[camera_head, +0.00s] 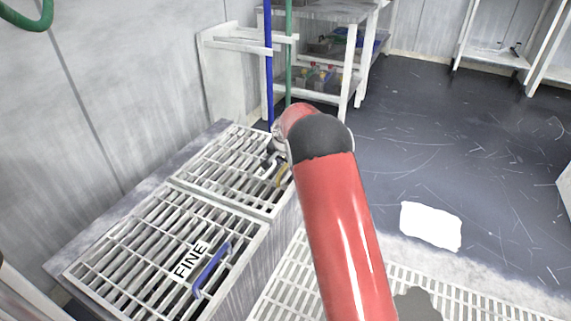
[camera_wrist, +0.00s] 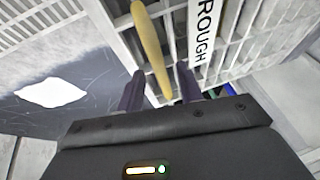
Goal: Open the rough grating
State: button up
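The rough grating (camera_head: 214,173) is the far one of two pale slatted gratings on the platen box and lies flat. Its yellow handle (camera_head: 281,175) is near its right edge, partly hidden by my arm. In the wrist view the yellow handle (camera_wrist: 150,48) extends down between the two dark fingers of my gripper (camera_wrist: 160,88), with gaps on both sides. The fingers are open. A white ROUGH label (camera_wrist: 203,35) is right of the handle there. In the head view my gripper is mostly hidden behind my red arm, over the grating's right side.
The near grating (camera_head: 130,245) has a FINE label (camera_head: 190,260) and a blue handle (camera_head: 211,270). Blue (camera_head: 268,70) and green (camera_head: 288,50) vertical pipes stand behind the box. A shelf table (camera_head: 345,60) is at the back. The dark floor (camera_head: 430,140) to the right is clear.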

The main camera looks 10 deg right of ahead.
grip_shut()
dwell(0.4)
